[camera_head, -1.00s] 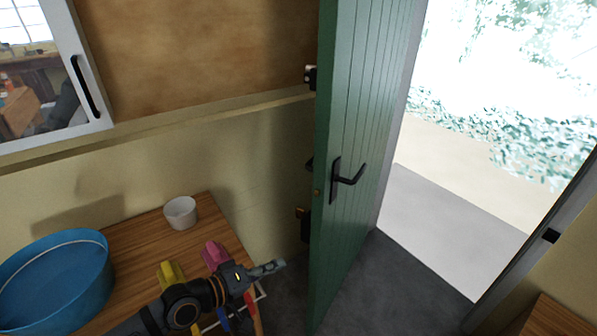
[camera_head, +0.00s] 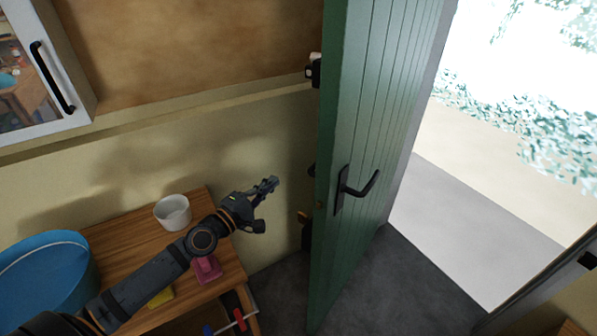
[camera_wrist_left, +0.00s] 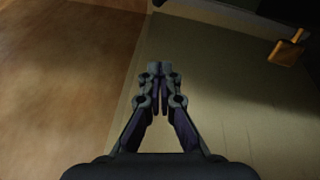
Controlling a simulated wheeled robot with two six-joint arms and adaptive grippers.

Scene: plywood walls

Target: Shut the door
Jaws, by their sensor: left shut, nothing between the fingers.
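The green plank door (camera_head: 365,130) stands wide open into the room in the head view, with its edge toward me. A black lever handle (camera_head: 358,188) is on its right face. The doorway right of it shows bright outdoors. My left gripper (camera_head: 270,185) is shut and empty, to the left of the door's edge and apart from it, in front of the yellowish wall. In the left wrist view the shut fingers (camera_wrist_left: 158,72) point along the wall, with nothing between them. My right gripper is not in view.
A wooden table (camera_head: 125,240) at lower left bears a blue tub (camera_head: 45,285), a white cup (camera_head: 173,212) and a pink thing (camera_head: 206,268). A framed cabinet (camera_head: 45,75) hangs at upper left. Grey floor (camera_head: 405,285) is clear before the doorway.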

